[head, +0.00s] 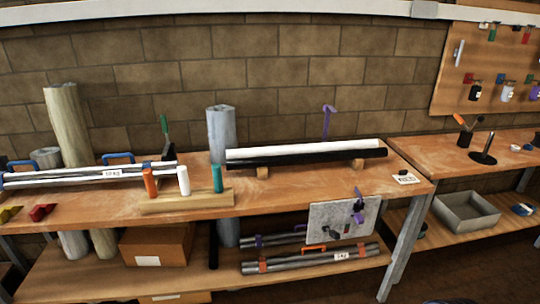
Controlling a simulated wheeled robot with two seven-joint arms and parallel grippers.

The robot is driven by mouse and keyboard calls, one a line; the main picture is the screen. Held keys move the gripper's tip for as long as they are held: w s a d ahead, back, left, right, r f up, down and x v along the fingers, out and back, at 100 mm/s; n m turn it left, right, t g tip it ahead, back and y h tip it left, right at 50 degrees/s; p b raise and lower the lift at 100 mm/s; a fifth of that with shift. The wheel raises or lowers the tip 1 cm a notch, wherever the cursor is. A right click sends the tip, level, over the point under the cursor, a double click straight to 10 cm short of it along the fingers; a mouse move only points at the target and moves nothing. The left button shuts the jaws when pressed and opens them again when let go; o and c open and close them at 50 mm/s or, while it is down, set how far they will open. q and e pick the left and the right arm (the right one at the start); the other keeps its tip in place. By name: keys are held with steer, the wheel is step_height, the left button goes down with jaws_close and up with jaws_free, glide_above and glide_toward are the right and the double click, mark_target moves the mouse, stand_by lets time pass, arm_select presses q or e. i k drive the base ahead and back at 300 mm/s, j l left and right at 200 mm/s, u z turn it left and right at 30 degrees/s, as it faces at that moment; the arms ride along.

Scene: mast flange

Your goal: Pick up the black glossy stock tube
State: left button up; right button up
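A long black glossy tube (310,158) lies level across the top of the middle workbench (290,200). It rests on two small wooden blocks, one near its left end (262,172) and one near its right end (358,163). A white tube (300,147) lies right behind it, parallel and close; I cannot tell if they touch. Neither of my grippers is in view, and nothing holds the black tube.
A wooden rack with orange, white and teal handles (186,200) stands left of the tube. Silver tubes (90,175) lie further left. A purple clamp (327,122) stands behind. A grey panel (342,218) hangs at the front edge. Bench top before the tube is clear.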

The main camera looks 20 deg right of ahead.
mark_target(299, 159)
steer(key=i+l+u, duration=0.2)
steer(key=l+u, duration=0.25)
steer(key=l, duration=0.3)
steer(key=l+u, duration=0.45)
steer(key=l, duration=0.35)
steer(key=i+l, duration=0.15)
steer(key=l, duration=0.3)
steer(key=i+l, duration=0.1)
steer(key=l, duration=0.3)
steer(key=i+l+u, duration=0.1)
steer(key=l, duration=0.35)
steer(key=i+l, duration=0.15)
steer(key=l, duration=0.3)
